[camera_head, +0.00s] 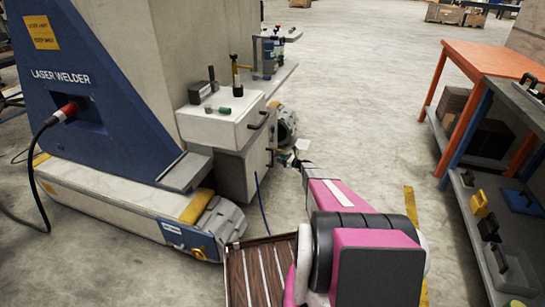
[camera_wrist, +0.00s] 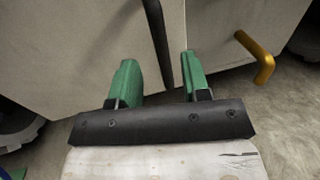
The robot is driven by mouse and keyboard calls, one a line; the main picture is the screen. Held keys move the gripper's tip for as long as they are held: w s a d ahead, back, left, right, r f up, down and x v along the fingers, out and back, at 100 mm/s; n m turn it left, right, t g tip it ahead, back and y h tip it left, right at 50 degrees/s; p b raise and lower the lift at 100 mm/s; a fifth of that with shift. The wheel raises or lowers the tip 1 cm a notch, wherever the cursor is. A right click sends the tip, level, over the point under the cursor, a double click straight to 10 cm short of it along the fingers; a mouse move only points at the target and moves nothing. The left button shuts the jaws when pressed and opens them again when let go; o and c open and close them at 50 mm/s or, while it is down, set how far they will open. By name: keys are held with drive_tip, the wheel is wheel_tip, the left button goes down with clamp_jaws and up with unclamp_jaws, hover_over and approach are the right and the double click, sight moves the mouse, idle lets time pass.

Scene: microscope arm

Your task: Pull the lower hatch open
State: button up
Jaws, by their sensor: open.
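The lower hatch seems to be a pale front panel of the cabinet (camera_head: 238,178) below a white box (camera_head: 222,123) on the laser welder. My gripper (camera_head: 287,158) is small in the head view, just right of this cabinet. In the wrist view my gripper (camera_wrist: 160,82) has its two green fingers apart. A long black bar-shaped handle (camera_wrist: 158,40) runs down into the gap between them, in front of the pale panel (camera_wrist: 80,45). I cannot tell whether a finger touches it. A yellow-orange handle (camera_wrist: 255,58) sticks out farther right.
The blue laser welder (camera_head: 85,110) stands left, with a yellow-edged base. A small table with clamps (camera_head: 270,50) is behind. An orange-and-blue workbench (camera_head: 460,95) with shelves is on the right. Open concrete floor (camera_head: 350,80) lies between.

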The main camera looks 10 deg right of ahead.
drive_tip(key=x, duration=0.6)
drive_tip(key=shift+w+a, duration=0.25)
drive_tip(key=shift+a, duration=0.05)
clamp_jaws()
